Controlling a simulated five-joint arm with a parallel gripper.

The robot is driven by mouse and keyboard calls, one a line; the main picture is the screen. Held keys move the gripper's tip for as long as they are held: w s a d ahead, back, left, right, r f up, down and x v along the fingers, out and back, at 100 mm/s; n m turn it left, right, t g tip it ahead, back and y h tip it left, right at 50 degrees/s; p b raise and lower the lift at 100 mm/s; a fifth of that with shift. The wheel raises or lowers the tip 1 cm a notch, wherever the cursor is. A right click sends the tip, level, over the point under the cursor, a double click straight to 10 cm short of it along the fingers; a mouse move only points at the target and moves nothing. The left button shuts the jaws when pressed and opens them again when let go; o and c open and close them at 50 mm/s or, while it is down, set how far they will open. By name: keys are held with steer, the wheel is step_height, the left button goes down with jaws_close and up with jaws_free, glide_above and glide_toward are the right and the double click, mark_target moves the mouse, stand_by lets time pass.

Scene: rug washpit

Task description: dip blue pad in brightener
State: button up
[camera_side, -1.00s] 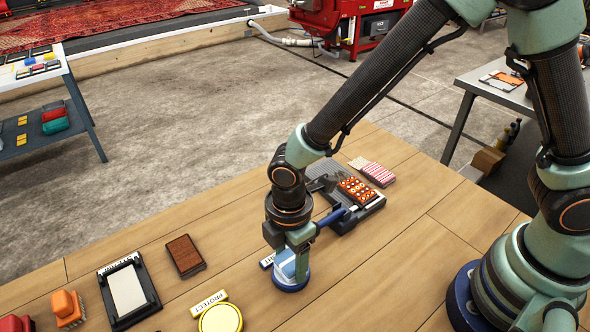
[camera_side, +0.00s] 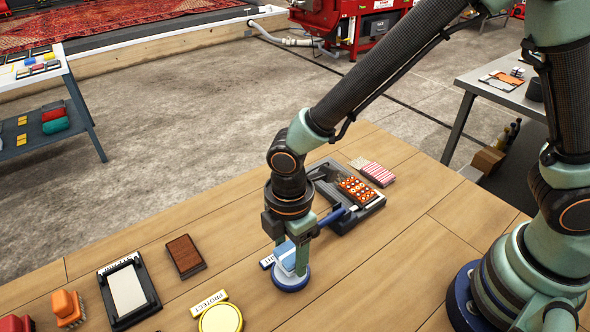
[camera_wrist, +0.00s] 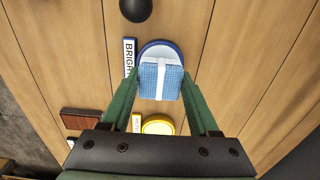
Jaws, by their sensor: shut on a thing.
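My gripper (camera_side: 289,250) points down over the blue-rimmed dish (camera_side: 290,284) and is shut on the blue pad (camera_side: 287,261). The pad is light blue with a white band across it, clear in the wrist view (camera_wrist: 150,80). It sits between the two fingers, at or just above the dish; I cannot tell whether its underside touches the contents. A label starting "BRIGH" (camera_wrist: 129,60) lies beside the dish, its end hidden. The pad covers most of the dish's inside.
A yellow dish (camera_side: 220,320) with a PROTECT label stands close by at the front left. A brown block (camera_side: 185,256), a framed white pad (camera_side: 127,290) and an orange brush (camera_side: 67,308) lie further left. A dark tray (camera_side: 374,208) stands behind right.

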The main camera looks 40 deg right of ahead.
mark_target(290, 252)
steer(key=shift+r, duration=2.3)
